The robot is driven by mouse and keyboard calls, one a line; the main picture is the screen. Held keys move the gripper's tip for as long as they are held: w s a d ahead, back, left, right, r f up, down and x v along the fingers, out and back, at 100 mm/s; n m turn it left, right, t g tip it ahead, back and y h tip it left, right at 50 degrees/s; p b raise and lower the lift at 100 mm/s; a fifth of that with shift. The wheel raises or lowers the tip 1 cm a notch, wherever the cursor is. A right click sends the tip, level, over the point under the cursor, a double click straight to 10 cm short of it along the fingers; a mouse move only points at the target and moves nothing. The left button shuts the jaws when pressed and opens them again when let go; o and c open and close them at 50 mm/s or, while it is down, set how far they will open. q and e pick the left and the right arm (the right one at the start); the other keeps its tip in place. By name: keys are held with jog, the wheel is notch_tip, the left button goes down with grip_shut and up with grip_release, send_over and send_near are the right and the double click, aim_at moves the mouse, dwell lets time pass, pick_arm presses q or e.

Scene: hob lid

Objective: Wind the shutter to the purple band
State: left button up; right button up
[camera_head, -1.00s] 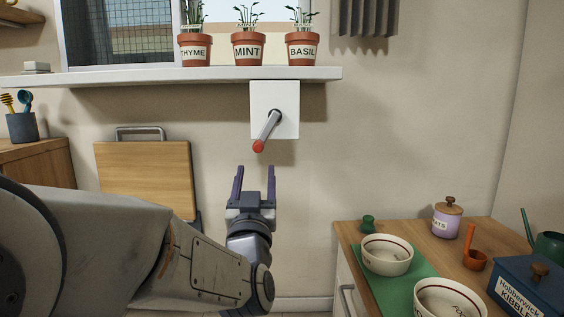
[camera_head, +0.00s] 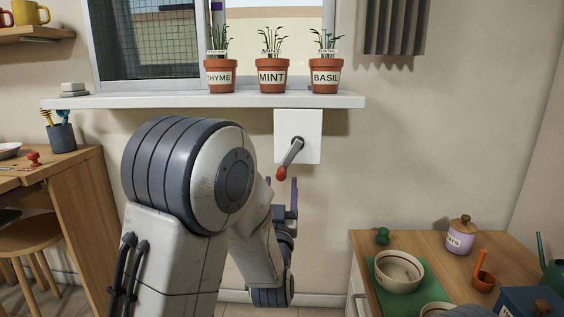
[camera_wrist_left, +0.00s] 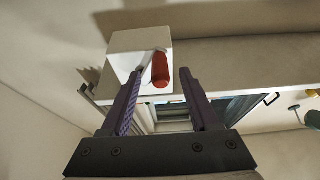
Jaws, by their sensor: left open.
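A crank with a grey arm and a red knob (camera_head: 281,173) sits on a white box (camera_head: 311,149) on the wall below the sill. The crank arm points down and to the left. My left gripper (camera_head: 285,192) is open and empty, just below the knob. In the left wrist view the red knob (camera_wrist_left: 160,70) shows beyond and between the open purple fingers (camera_wrist_left: 162,90). My right gripper is not in view.
Pots of thyme (camera_head: 220,77), mint (camera_head: 272,77) and basil (camera_head: 326,77) stand on the sill (camera_head: 200,102) above the crank. A counter with bowls (camera_head: 399,272) is at the lower right. The wall right of the box is clear.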

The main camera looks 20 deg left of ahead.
aim_at(280, 173)
pick_arm(q)
jog(key=shift+x, duration=2.25)
jog(key=shift+c, duration=0.4)
grip_shut()
jog(key=shift+a, duration=0.1)
jog(key=shift+a+r, duration=0.1)
